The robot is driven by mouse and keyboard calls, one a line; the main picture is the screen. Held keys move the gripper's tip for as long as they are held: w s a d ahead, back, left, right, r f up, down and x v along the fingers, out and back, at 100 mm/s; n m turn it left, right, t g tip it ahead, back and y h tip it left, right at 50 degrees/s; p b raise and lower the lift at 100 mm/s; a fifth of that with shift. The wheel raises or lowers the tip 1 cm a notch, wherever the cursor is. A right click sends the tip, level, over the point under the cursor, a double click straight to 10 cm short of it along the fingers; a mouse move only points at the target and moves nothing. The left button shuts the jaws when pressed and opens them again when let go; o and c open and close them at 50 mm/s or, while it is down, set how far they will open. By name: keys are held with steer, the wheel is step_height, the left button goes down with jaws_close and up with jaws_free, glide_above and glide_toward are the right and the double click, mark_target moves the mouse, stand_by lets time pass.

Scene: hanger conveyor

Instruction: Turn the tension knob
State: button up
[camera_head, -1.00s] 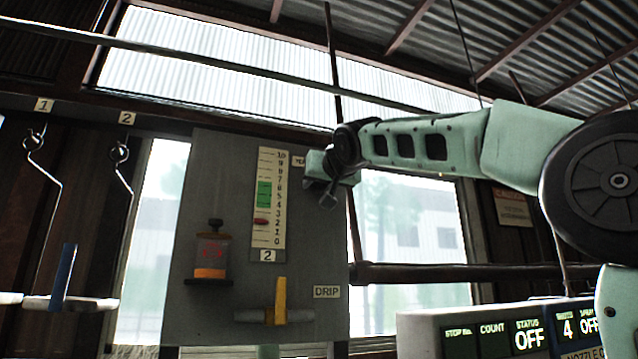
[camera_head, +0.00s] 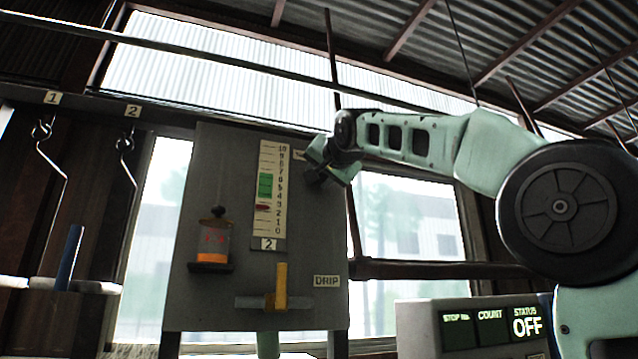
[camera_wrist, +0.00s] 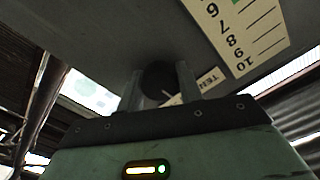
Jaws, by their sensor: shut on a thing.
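The tension knob is a dark round knob (camera_wrist: 157,78) on the grey panel (camera_head: 222,165). In the wrist view it sits between the two fingers of my gripper (camera_wrist: 160,88), which is shut on it. In the head view my gripper (camera_head: 316,174) meets the panel's upper right edge and hides the knob. A label beside the knob, partly hidden, begins with "TE" (camera_wrist: 208,80). The vertical gauge (camera_head: 268,160), numbered 0 to 10, stands left of my gripper. Its red marker (camera_head: 262,207) is near 3, just below the green band (camera_head: 265,185).
A display box (camera_head: 420,325) stands at lower right.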

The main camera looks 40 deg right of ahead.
steer(key=shift+m+b, duration=0.55)
steer(key=shift+m, duration=0.95)
steer(key=o, duration=1)
steer(key=shift+d, duration=0.1)
steer(key=b+v, duration=0.4)
steer(key=v, duration=1.3)
steer(key=shift+s+r+b, duration=0.1)
steer(key=shift+s+b, duration=0.15)
steer(key=shift+b, duration=0.15)
